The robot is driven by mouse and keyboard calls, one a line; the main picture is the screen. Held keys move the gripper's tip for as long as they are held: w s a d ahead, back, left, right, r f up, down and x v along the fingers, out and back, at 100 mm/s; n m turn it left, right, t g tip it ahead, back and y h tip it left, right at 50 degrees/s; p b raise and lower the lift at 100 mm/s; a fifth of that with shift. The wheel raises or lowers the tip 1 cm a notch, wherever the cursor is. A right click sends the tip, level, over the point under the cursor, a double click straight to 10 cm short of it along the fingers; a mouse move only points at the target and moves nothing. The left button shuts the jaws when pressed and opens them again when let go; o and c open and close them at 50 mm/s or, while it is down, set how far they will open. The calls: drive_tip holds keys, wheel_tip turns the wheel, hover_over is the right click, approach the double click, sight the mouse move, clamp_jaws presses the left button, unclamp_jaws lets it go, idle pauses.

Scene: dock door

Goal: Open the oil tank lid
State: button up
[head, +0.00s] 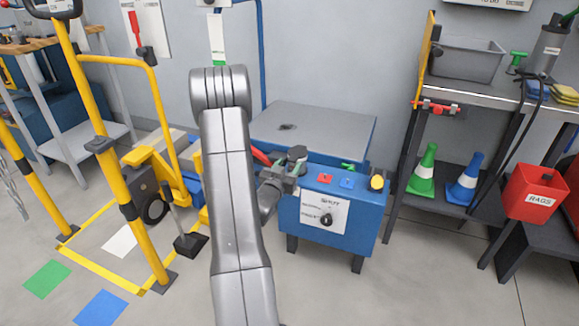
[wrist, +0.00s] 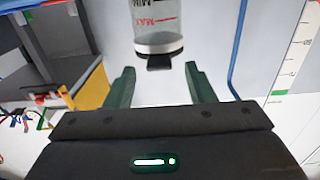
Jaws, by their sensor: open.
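In the wrist view, a clear oil tank (wrist: 160,14) with red MAX and dark MIN marks shows at the top middle, partly cut off by the frame edge. Its white lid (wrist: 158,44) has a dark tab at the lower edge of the picture side. My gripper (wrist: 160,70) is open, with a dark green finger on either side of the lid's tab. No contact with the lid shows. In the head view, my arm ends at the blue cabinet, and I cannot make out the tank there.
The blue cabinet (head: 332,246) has a knob and coloured buttons on it. A grey plate (head: 325,125) lies behind it. A shelf with cones (head: 424,170) stands right, and a yellow frame (head: 118,180) stands left. A blue pipe (wrist: 238,45) runs along the wall.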

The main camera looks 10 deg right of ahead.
drive_tip(key=shift+x, duration=0.95)
drive_tip(key=shift+s, duration=0.1)
drive_tip(key=shift+c, duration=0.2)
clamp_jaws()
drive_tip(key=shift+r, duration=0.15)
